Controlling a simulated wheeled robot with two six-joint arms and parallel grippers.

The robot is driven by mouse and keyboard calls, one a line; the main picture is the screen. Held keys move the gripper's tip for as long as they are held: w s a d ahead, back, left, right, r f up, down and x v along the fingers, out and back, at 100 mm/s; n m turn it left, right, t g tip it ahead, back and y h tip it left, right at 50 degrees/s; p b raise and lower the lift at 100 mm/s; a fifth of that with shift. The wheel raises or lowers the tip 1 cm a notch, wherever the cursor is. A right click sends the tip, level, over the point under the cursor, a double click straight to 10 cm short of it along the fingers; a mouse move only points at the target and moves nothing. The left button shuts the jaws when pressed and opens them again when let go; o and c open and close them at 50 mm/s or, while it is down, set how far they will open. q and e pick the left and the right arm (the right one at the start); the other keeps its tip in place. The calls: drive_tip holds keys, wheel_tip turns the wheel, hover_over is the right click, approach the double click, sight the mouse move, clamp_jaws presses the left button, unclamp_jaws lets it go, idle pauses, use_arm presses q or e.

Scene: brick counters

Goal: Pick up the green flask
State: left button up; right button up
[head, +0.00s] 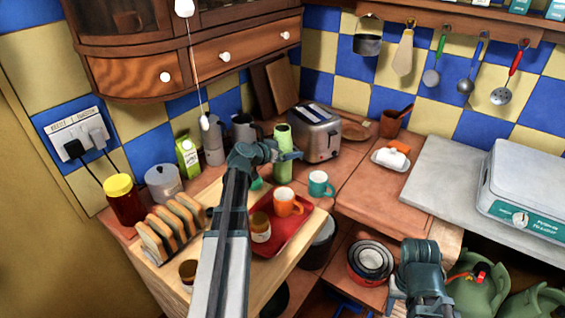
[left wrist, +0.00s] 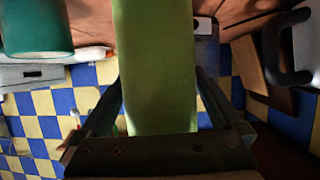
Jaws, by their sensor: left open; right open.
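The green flask (head: 283,168) stands upright on the counter, left of the toaster. In the left wrist view the flask (left wrist: 155,70) fills the middle, between the two fingers. My left gripper (head: 284,155) is at the flask with its jaws open, one finger on each side; in the left wrist view the gripper (left wrist: 158,95) shows gaps at the lower part of the flask's image. Whether a finger touches it higher up I cannot tell. My right gripper (head: 408,290) is low at the front right, open and away from the flask.
A teal mug (head: 320,184) stands close right of the flask. A red tray (head: 296,231) holds an orange mug (head: 287,202) and a jar. A toast rack (head: 168,232) stands front left.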

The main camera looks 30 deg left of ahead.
use_arm(q)
drive_tip(key=shift+w+f, duration=0.15)
drive_tip(key=shift+w, duration=0.15)
clamp_jaws()
idle(0.3)
drive_tip(key=shift+r, duration=0.2)
